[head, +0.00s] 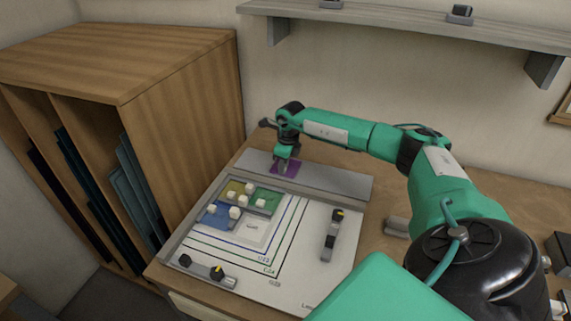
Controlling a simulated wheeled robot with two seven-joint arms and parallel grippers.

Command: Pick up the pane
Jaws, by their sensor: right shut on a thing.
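The purple pane (291,170) is at the back of the work table, over the grey strip behind the white board. My right gripper (284,165) points down on it and is shut on its left part. The picture does not show clearly whether the pane touches the strip or is lifted a little. On the board, a yellow pane (235,187), a green pane (270,205) and a blue pane (209,219) lie close together, with several small white blocks on them. My left gripper is out of view.
The white board (322,212) carries coloured outlines and two dark-knobbed bars, one at its right (331,240) and one at its front left (209,271). A wooden rack (185,107) stands left. A grey shelf (400,22) hangs above.

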